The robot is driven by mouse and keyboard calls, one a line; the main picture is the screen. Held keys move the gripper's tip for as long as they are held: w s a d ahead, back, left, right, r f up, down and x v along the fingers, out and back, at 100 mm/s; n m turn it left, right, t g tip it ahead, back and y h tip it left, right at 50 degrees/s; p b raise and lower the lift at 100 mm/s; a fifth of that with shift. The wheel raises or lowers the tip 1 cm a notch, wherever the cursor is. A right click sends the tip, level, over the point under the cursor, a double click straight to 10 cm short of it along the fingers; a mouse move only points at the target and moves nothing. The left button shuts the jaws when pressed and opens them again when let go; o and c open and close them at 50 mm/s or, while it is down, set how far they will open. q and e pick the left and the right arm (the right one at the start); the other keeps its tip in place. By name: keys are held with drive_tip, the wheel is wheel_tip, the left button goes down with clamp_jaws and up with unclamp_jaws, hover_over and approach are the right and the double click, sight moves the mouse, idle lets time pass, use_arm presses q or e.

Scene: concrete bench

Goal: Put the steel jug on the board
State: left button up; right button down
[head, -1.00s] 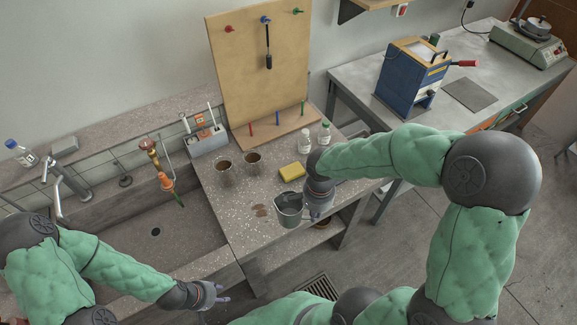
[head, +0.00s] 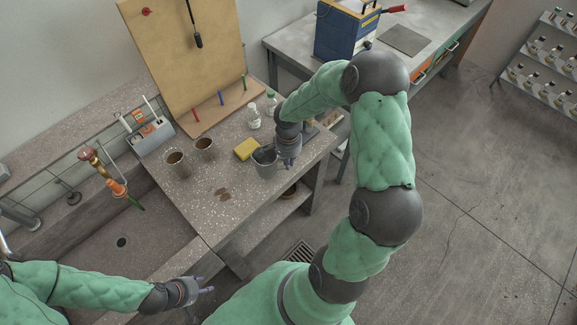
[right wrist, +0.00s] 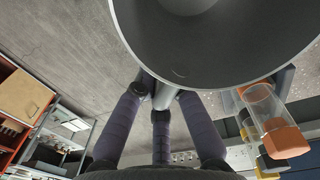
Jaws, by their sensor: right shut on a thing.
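The steel jug (head: 265,165) is a grey, open-topped vessel over the front right part of the speckled bench. My right gripper (head: 288,162) is shut on its right side. In the right wrist view, the jug (right wrist: 210,50) fills the top, with the gripper's dark fingers (right wrist: 162,100) below it. I cannot tell whether its base touches the bench. A tall wooden board (head: 185,60) leans at the back, with coloured pegs along its base ledge and a black-handled tool hanging on it. My left gripper (head: 205,287) is open and empty in front of the bench's front edge.
A yellow sponge (head: 246,148) lies just behind the jug. Two brown-filled cups (head: 177,164) stand to its left. A white bottle (head: 254,116) and a green-capped bottle (head: 270,103) stand behind. The sink (head: 130,225) is left. The bench's front left is mostly clear.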

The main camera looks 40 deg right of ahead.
drive_tip(key=shift+w+d+f, duration=0.2)
drive_tip(key=shift+d+f, duration=0.05)
drive_tip(key=shift+f, duration=0.1)
drive_tip(key=shift+d+f+b, duration=0.1)
drive_tip(key=shift+f+b, duration=0.25)
drive_tip(key=shift+f, duration=1.2)
drive_tip(key=shift+f, duration=0.1)
drive_tip(key=shift+f, duration=0.1)
drive_tip(key=c, duration=1.4)
unclamp_jaws()
drive_tip(key=shift+o, duration=0.3)
drive_tip(key=shift+r, duration=0.2)
drive_tip(key=shift+w+r, duration=0.1)
drive_tip(key=shift+r, duration=0.2)
wheel_tip(320, 180, up, 11)
drive_tip(key=p, duration=0.2)
drive_tip(key=shift+r, duration=0.2)
